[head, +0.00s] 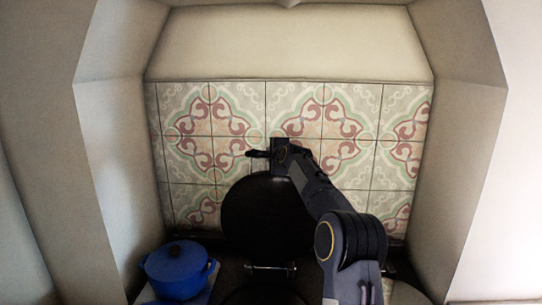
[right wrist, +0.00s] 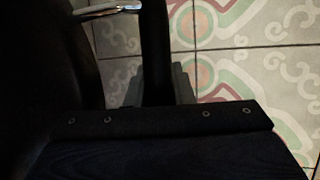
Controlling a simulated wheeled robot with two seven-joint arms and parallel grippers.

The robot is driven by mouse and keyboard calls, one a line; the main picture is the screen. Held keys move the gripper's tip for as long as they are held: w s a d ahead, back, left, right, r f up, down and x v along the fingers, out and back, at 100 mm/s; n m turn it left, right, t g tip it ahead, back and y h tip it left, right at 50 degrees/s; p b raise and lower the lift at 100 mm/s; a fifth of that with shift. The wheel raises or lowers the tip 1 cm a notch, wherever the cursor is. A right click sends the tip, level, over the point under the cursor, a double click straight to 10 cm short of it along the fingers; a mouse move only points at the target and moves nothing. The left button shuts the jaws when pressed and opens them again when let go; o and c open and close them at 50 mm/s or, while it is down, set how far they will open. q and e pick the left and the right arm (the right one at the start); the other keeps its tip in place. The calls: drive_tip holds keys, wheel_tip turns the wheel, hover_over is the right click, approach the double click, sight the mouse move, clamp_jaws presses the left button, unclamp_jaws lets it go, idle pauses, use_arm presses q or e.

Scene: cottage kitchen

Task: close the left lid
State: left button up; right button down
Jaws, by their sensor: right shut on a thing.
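A round black lid (head: 262,215) stands raised in front of the tiled wall in the head view. In the right wrist view its dark surface (right wrist: 45,75) fills the left side. My right gripper (head: 262,154) is at the lid's upper edge, shut on it; the dark picture hides the exact contact. A metal bar (head: 270,267) shows at the lid's lower end, and a chrome piece (right wrist: 108,10) shows at the top of the right wrist view. My left gripper is not in view.
A blue lidded pot (head: 178,270) stands at the lower left. Patterned tiles (head: 210,125) back the alcove, with pale walls on both sides. A dark round surface (head: 262,297) lies below the lid. My right arm hides part of the area to the right.

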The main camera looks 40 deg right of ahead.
drive_tip(key=s+a+b, duration=0.1)
drive_tip(key=s, duration=0.1)
drive_tip(key=s+a+b, duration=0.1)
drive_tip(key=a+b, duration=0.1)
drive_tip(key=shift+s+a+r+b, duration=0.2)
drive_tip(key=shift+s+b, duration=0.1)
drive_tip(key=shift+s, duration=0.1)
drive_tip(key=shift+s+r, duration=0.1)
